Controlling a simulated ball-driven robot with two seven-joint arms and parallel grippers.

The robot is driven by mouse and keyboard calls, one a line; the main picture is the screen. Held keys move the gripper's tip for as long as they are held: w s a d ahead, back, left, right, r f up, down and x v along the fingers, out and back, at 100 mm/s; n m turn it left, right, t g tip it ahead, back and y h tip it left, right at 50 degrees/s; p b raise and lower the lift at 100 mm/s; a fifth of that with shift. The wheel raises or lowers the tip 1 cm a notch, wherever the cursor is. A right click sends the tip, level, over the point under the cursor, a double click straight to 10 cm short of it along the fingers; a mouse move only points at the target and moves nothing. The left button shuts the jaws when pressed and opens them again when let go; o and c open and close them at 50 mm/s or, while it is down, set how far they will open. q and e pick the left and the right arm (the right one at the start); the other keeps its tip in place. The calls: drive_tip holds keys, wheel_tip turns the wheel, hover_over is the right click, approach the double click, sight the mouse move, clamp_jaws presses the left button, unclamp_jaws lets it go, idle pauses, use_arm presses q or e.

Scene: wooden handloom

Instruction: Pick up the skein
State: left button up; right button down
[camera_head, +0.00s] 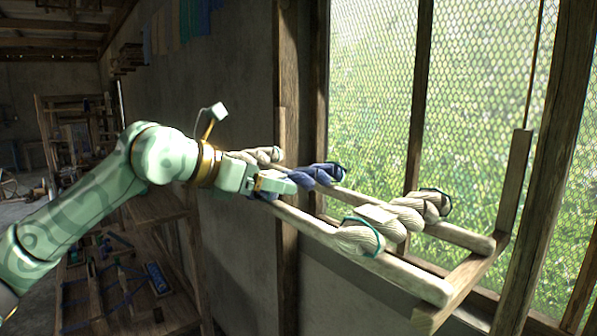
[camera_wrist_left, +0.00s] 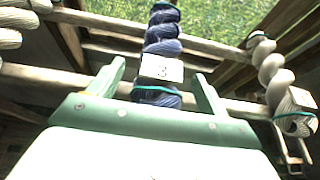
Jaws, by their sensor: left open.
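A twisted blue skein (camera_head: 322,174) lies across two wooden rails, partly hidden behind my left gripper in the head view. In the left wrist view the blue skein (camera_wrist_left: 161,36) carries a white tag reading 3 and a teal tie. My left gripper (camera_head: 274,184) is open. In the left wrist view its two fingers (camera_wrist_left: 158,76) stand on either side of the near part of the blue skein, with gaps on both sides. A cream skein (camera_head: 390,220) with teal ties lies farther right on the rails. Another pale skein (camera_head: 262,155) lies behind my gripper. My right gripper is not in view.
The front rail (camera_head: 420,279) and back rail (camera_head: 470,238) form a rack beside a mesh window (camera_head: 375,85). An upright post (camera_head: 513,180) stands at its right end. A wooden bench (camera_head: 120,285) with blue items is at lower left.

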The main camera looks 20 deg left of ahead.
use_arm(q)
drive_tip(key=shift+x, duration=1)
drive_tip(key=shift+s+a+r, duration=0.1)
drive_tip(key=shift+s+a, duration=0.05)
drive_tip(key=shift+s, duration=0.05)
drive_tip(key=c, duration=1)
drive_tip(key=shift+w, duration=0.1)
drive_tip(key=shift+c, duration=0.7)
